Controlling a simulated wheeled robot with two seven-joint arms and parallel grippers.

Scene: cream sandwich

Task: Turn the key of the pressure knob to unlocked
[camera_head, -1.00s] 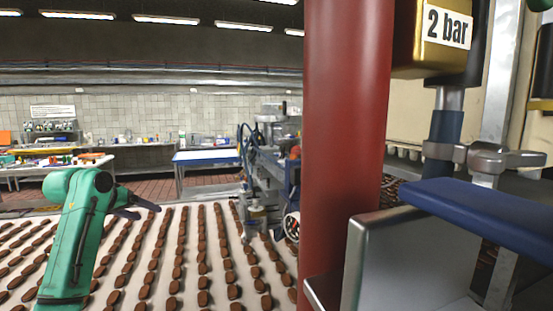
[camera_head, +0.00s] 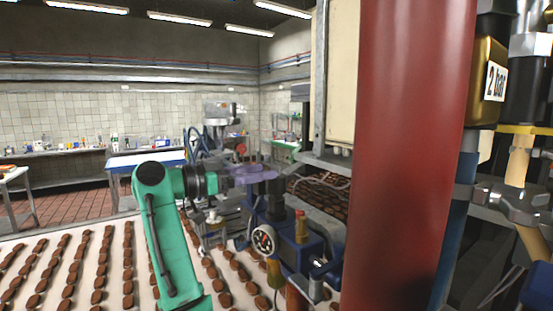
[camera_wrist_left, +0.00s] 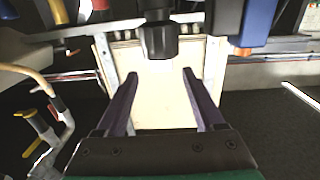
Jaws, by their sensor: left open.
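My left gripper (camera_head: 262,173) reaches in from the left in the head view, with its purple fingers over the blue machine unit (camera_head: 300,255). In the left wrist view the gripper (camera_wrist_left: 160,75) is open and nothing is between its fingers. A black cylindrical knob (camera_wrist_left: 160,38) stands just beyond the gap between the fingertips, apparently not gripped. I take it for the pressure knob, but cannot be sure. A round white gauge (camera_head: 264,240) sits on the unit below the gripper. I cannot make out the key or its setting. My right gripper is not in view.
A thick red column (camera_head: 410,150) stands close on the right. A conveyor (camera_head: 110,270) with rows of brown biscuits runs below my left arm. A blue part (camera_wrist_left: 258,20) hangs right of the black knob.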

